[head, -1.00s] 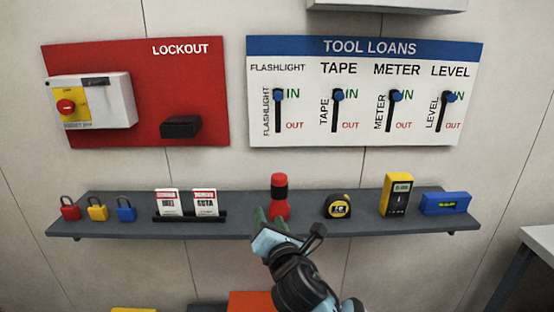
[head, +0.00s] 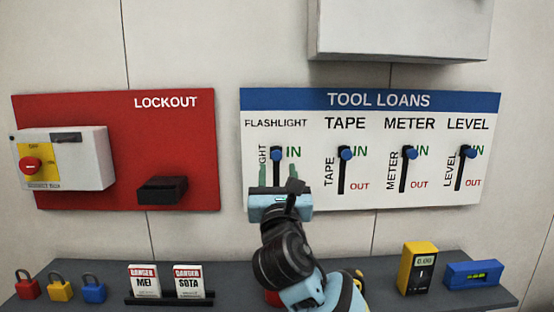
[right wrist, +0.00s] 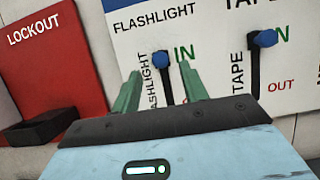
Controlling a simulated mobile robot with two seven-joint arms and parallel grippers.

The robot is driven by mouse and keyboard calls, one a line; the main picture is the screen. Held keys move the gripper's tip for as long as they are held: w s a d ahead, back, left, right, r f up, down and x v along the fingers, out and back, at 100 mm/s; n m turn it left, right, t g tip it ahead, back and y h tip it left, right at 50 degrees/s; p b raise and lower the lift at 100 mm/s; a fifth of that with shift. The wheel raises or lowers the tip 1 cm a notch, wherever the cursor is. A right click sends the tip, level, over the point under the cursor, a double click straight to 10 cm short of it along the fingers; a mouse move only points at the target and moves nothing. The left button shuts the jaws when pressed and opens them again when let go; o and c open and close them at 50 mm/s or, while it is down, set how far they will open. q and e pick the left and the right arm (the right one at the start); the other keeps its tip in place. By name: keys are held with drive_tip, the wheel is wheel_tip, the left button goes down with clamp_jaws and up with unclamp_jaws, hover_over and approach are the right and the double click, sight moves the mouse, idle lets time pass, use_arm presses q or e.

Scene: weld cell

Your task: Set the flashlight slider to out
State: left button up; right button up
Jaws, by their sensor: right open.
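The flashlight slider has a blue knob (head: 277,154) at the top of its dark vertical slot, beside the green IN label. In the right wrist view the knob (right wrist: 161,59) shows just beyond and between the green fingertips. My right gripper (head: 277,172) is open, its two fingers either side of the slot and a little below the knob. It holds nothing. The lower slot and the flashlight's OUT label are hidden behind my gripper. The flashlight (head: 272,297) is mostly hidden behind my arm on the shelf. My left gripper is not in view.
The tape (head: 346,153), meter (head: 409,154) and level (head: 470,152) sliders stand to the right, all knobs at IN. The red lockout board (head: 120,120) is at left. A shelf (head: 235,278) below holds padlocks, tags, a meter and a level. A grey box (head: 400,28) juts out above.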

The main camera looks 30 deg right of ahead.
sight(277, 156)
drive_tip(key=shift+x, duration=2.65)
drive_tip(key=shift+c, duration=0.4)
clamp_jaws()
